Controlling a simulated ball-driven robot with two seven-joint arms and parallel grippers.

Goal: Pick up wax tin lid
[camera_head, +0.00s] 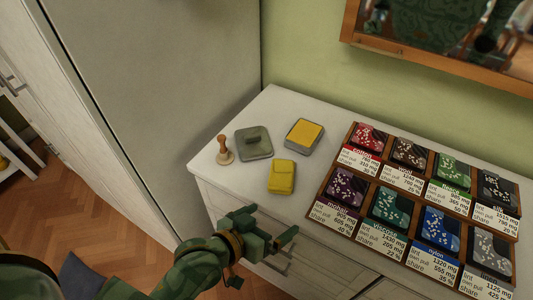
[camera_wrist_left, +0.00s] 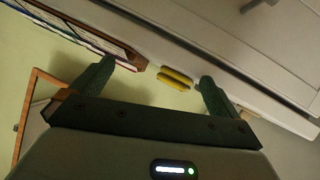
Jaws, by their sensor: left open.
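The wax tin lid (camera_head: 254,142) is a grey-green square with a raised grip on top. It lies flat on the white cabinet top, between a wooden stamp and the grey tin (camera_head: 304,136) with yellow wax in it. My left gripper (camera_head: 268,222) is open and empty at the cabinet's front edge, apart from the lid and on the near side of it. In the left wrist view, the open fingers (camera_wrist_left: 157,72) show with a yellow object (camera_wrist_left: 175,77) beyond them; I cannot make out the lid there. My right gripper is not in view.
The wooden stamp (camera_head: 224,152) stands left of the lid. A wooden tray (camera_head: 384,176) of labelled, coloured bags fills the right side. A tall grey panel (camera_head: 170,80) rises at the left.

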